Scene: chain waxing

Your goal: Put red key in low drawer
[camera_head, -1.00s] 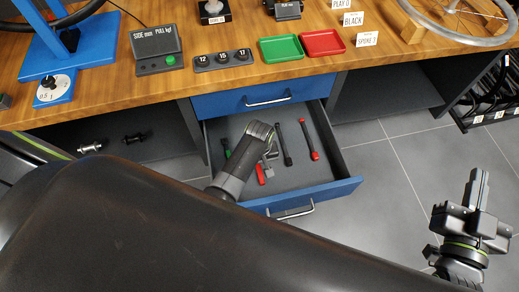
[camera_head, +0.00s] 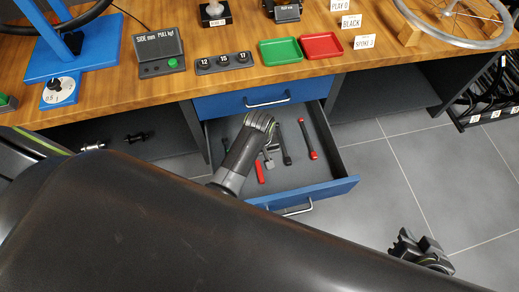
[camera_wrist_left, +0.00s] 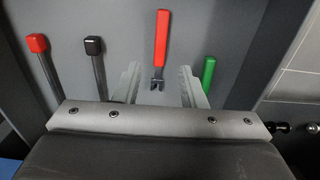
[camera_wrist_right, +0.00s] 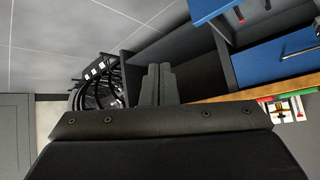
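The red key (camera_head: 259,172), a tool with a red handle and a dark forked head, lies on the floor of the open low drawer (camera_head: 320,192). In the left wrist view the red key (camera_wrist_left: 161,40) lies ahead of my left gripper (camera_wrist_left: 158,84), its head between the two spread fingers. The fingers are open, and I cannot tell whether they touch it. In the head view my left gripper (camera_head: 270,143) reaches down into the drawer. My right gripper (camera_wrist_right: 159,84) is shut and empty. It hangs off to the right in the head view (camera_head: 415,242).
The drawer also holds a black-handled tool (camera_head: 281,145), a red-ended tool (camera_head: 307,139) and a green-handled tool (camera_wrist_left: 208,72). A shut blue drawer (camera_head: 255,97) is above. The wooden worktop (camera_head: 140,95) carries green (camera_head: 280,51) and red (camera_head: 321,45) trays.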

